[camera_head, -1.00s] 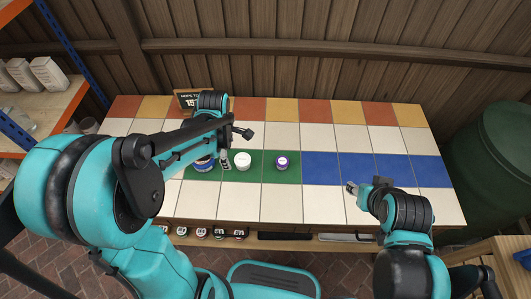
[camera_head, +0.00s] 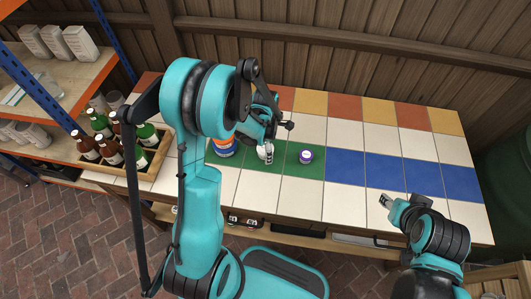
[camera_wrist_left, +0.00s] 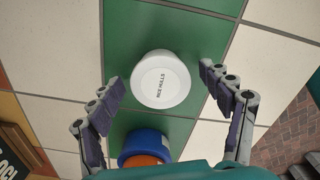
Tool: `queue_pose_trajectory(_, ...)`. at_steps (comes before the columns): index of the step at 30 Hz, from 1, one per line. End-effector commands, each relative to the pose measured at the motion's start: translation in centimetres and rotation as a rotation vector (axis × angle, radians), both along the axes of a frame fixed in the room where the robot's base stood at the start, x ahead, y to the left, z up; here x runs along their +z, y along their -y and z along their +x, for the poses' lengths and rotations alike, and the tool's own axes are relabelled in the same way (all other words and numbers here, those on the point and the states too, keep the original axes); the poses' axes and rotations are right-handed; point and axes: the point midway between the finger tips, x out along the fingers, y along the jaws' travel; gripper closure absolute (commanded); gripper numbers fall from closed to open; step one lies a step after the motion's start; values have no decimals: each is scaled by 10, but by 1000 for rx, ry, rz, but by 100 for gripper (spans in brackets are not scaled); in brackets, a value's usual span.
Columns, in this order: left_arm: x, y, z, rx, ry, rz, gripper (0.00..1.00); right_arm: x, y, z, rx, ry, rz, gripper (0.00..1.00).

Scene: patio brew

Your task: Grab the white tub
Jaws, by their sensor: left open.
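The white tub (camera_wrist_left: 162,80), lid marked RICE HULLS, stands upright on the green tiles. In the head view the white tub (camera_head: 262,152) is partly hidden by my left gripper (camera_head: 278,141). In the left wrist view my left gripper (camera_wrist_left: 159,80) is open, one finger on each side of the tub with gaps between; it holds nothing. My right gripper (camera_head: 386,201) is over the front right of the table, away from the tub; its jaws are too small to read.
A blue and orange tub (camera_head: 223,147) stands close left of the white tub, and a purple-lidded tub (camera_head: 305,156) stands to its right. A crate of bottles (camera_head: 145,166) sits at the table's left end. The blue tiles (camera_head: 385,175) are clear.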

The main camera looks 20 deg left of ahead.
Motion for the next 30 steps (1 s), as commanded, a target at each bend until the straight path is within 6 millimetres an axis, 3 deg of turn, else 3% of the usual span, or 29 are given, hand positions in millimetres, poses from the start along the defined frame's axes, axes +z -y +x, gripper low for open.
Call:
queue_pose_trajectory(7,-3,0,0,-1,0,0,21,-1,0,0,0,0,0,60)
queue_pose_trajectory(12,-3,0,0,-1,0,0,66,-1,0,0,0,0,0,60)
queue_pose_trajectory(13,-3,0,0,-1,0,0,71,-1,0,0,0,0,0,60)
queue_pose_trajectory(23,-2,0,0,-1,0,0,72,0,0,0,0,0,0,60)
queue_pose_trajectory(30,18,0,0,-1,0,0,72,10,0,0,0,0,0,60)
